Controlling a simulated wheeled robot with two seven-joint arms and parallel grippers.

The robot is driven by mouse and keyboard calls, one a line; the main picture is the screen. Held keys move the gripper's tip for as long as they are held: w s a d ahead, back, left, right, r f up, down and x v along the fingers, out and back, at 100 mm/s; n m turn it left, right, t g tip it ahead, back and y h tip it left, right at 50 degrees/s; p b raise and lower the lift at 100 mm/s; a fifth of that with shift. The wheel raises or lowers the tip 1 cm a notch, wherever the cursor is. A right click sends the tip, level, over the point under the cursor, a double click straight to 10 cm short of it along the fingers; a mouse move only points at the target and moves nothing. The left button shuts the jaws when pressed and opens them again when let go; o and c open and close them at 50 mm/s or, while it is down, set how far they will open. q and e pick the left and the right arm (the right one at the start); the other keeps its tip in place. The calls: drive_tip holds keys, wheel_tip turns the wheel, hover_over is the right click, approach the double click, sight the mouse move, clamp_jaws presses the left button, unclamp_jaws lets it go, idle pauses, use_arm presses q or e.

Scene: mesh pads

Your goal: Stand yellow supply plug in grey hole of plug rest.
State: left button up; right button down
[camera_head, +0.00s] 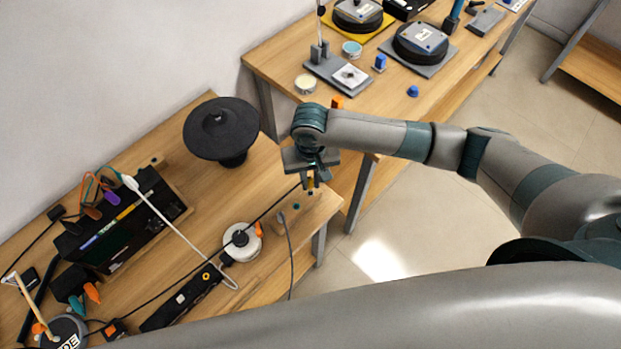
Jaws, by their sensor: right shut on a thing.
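My right gripper (310,181) points down over the near right end of the lower wooden table. It is shut on the yellow supply plug (311,184), of which only a small yellow part shows between the fingers. A thin black cable runs from there to the lower left. Just below the gripper, apart from the plug, a low wood-coloured block (305,218) looks like the plug rest. It has a dark teal round spot and a small grey piece (281,217) with a grey cable hanging over the table edge. I cannot make out a grey hole. My left gripper is not in view.
A white round device (242,241) and a black power strip (185,300) lie left of the block. A black round-topped stand (222,130) is behind. A black box with coloured plugs (120,220) stands at left. A second table (285,65) holds mesh-pad equipment.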

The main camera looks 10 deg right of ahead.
sight(310, 188)
drive_tip(key=shift+f+b, duration=0.4)
drive_tip(key=shift+f, duration=1.65)
idle(0.7)
drive_tip(key=c, duration=1.6)
unclamp_jaws()
drive_tip(key=shift+r, duration=0.1)
wheel_tip(310, 188, up, 16)
drive_tip(key=b, duration=0.4)
drive_tip(key=shift+f, duration=0.25)
drive_tip(key=shift+r, duration=0.9)
